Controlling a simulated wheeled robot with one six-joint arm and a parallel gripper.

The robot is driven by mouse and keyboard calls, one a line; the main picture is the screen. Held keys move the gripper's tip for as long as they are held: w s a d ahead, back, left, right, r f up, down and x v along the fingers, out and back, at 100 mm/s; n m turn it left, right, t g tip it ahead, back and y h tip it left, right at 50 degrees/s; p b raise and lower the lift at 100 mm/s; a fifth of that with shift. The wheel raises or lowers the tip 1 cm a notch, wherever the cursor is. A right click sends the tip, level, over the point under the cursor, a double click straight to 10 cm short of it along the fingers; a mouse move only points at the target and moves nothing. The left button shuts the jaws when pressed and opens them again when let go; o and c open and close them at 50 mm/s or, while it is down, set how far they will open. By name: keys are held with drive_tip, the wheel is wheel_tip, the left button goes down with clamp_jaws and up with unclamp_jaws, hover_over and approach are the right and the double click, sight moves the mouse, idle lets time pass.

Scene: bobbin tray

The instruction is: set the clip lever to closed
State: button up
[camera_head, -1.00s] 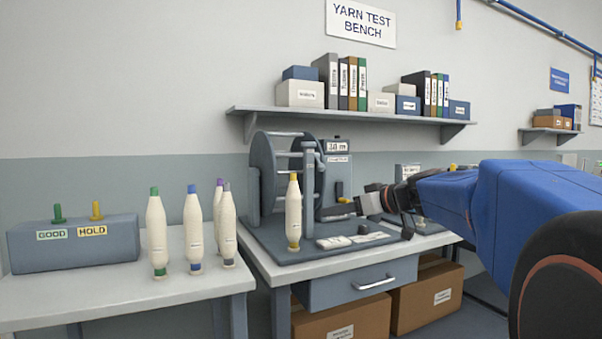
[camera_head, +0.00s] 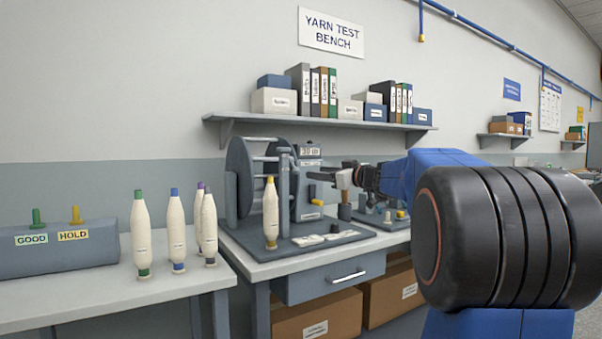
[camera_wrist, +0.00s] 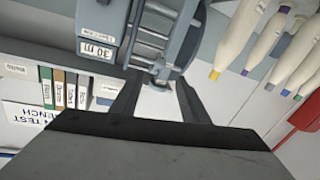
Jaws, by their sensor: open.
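The reel machine (camera_head: 240,190) stands on the bench with an upright grey post (camera_head: 284,190) in front of its reel. A small yellow-ended lever (camera_head: 314,202) shows on the machine's right side; I cannot tell for sure whether it is the clip lever or how it is set. My gripper (camera_head: 326,176) is to the right of the post, apart from it, above the lever's height. In the wrist view my gripper (camera_wrist: 157,82) is open and empty, its two dark fingers apart. The reel and the post's bracket (camera_wrist: 160,74) show beyond the fingertips there, upside down.
A yellow-topped bobbin (camera_head: 270,215) stands at the front of the machine base. Several bobbins and a GOOD/HOLD block (camera_head: 60,250) are on the left table. A shelf (camera_head: 320,122) with binders and boxes hangs above the machine.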

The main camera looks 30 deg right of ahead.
sight(299, 170)
drive_tip(key=x, duration=0.9)
drive_tip(key=shift+w+a, duration=0.1)
drive_tip(key=shift+w, duration=0.25)
drive_tip(key=c, duration=1)
drive_tip(key=shift+s+r, duration=0.1)
drive_tip(key=shift+r, duration=0.05)
drive_tip(key=shift+s+r+m+g+h, duration=0.1)
drive_tip(key=shift+r+m+g+h, duration=0.1)
drive_tip(key=shift+r+g, duration=0.8)
drive_tip(key=shift+r+m+g+h, duration=0.2)
drive_tip(key=shift+r+g, duration=0.3)
drive_tip(key=shift+g, duration=1.05)
drive_tip(key=shift+s+r+m+g+h, duration=0.1)
drive_tip(key=shift+r+m+g+h, duration=0.1)
drive_tip(key=shift+r+g, duration=0.85)
drive_tip(key=shift+w+r+g, duration=0.2)
drive_tip(key=shift+g, duration=0.8)
drive_tip(key=shift+r+g, duration=0.25)
drive_tip(key=shift+g, duration=0.15)
